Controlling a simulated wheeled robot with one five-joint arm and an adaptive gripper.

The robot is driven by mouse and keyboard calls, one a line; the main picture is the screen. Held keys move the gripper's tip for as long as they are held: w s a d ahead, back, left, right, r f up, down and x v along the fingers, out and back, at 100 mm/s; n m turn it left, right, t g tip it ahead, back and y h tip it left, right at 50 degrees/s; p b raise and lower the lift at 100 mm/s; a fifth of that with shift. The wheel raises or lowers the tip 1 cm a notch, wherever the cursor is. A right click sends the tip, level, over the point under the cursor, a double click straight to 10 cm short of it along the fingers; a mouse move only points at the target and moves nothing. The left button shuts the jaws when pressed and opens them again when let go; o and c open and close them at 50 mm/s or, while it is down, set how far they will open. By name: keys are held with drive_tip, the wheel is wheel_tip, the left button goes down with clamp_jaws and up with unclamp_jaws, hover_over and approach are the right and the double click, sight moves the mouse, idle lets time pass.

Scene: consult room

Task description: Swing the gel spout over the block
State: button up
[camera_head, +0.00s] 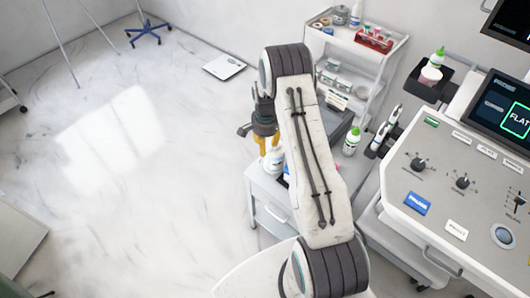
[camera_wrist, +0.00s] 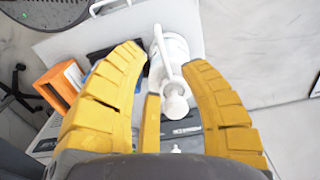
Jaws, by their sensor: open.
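A white pump bottle (camera_wrist: 178,48) stands on the cart top, seen from above in the wrist view. Its slim white spout (camera_wrist: 162,52) and round pump head (camera_wrist: 175,92) lie between my yellow fingers. My gripper (camera_wrist: 170,78) is open around this pump, with a finger on either side and no clear contact. An orange block-like thing (camera_wrist: 62,84) is left of the bottle, outside the fingers. In the head view my gripper (camera_head: 263,146) points down over the white bottle (camera_head: 273,160). My arm hides much of the cart top there.
The drawer cart (camera_head: 273,209) stands beside the console (camera_head: 453,180). A green-capped bottle (camera_head: 351,141) stands right of my arm. A shelf trolley (camera_head: 369,55) is behind.

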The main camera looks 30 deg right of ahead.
drive_tip(key=shift+f+p, duration=0.45)
drive_tip(key=shift+f, duration=2.05)
drive_tip(key=shift+c, duration=0.2)
clamp_jaws()
drive_tip(key=shift+o, duration=0.2)
unclamp_jaws()
drive_tip(key=shift+r, duration=0.15)
wheel_tip(320, 180, up, 12)
